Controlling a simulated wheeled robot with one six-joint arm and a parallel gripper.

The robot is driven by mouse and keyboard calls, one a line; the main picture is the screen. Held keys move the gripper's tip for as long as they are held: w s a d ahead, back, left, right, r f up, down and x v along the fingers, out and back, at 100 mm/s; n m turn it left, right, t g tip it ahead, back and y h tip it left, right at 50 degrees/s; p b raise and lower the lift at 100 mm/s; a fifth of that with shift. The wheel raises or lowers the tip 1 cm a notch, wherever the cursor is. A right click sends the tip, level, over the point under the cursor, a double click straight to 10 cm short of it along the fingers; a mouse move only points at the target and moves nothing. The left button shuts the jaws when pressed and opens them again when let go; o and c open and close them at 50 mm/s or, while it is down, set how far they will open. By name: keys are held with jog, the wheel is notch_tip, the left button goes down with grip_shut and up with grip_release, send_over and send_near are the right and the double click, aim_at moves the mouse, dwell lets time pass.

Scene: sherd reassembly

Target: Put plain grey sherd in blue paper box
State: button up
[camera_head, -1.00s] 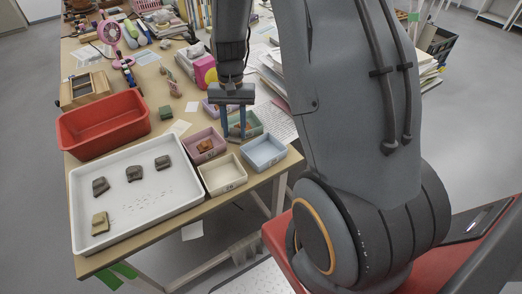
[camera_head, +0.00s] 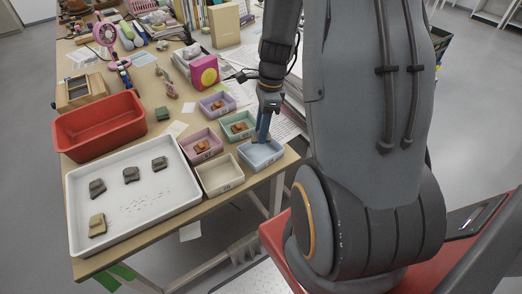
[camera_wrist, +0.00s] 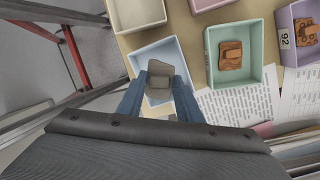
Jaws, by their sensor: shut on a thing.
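My gripper (camera_head: 263,138) is over the blue paper box (camera_head: 276,159) at the table's right corner, pointing down. In the wrist view its blue fingers (camera_wrist: 160,84) are shut on the plain grey sherd (camera_wrist: 159,78). The sherd is a small grey-brown piece. It lies within the outline of the blue box (camera_wrist: 172,51) there; I cannot tell whether it touches the floor. In the head view the held sherd is hidden by the fingers and box.
The green box (camera_head: 252,133), pink box (camera_head: 190,141) and purple box (camera_head: 207,112) each hold a brown sherd. The cream box (camera_head: 220,180) is empty. The white tray (camera_head: 150,222) holds several sherds. A red bin (camera_head: 100,130) stands behind it.

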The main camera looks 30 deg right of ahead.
aim_at(260, 155)
jog(key=shift+f+p, duration=0.5)
jog(key=shift+f, duration=3.4)
jog(key=shift+f, duration=0.1)
jog(key=o, duration=1.2)
jog(key=shift+o, duration=0.2)
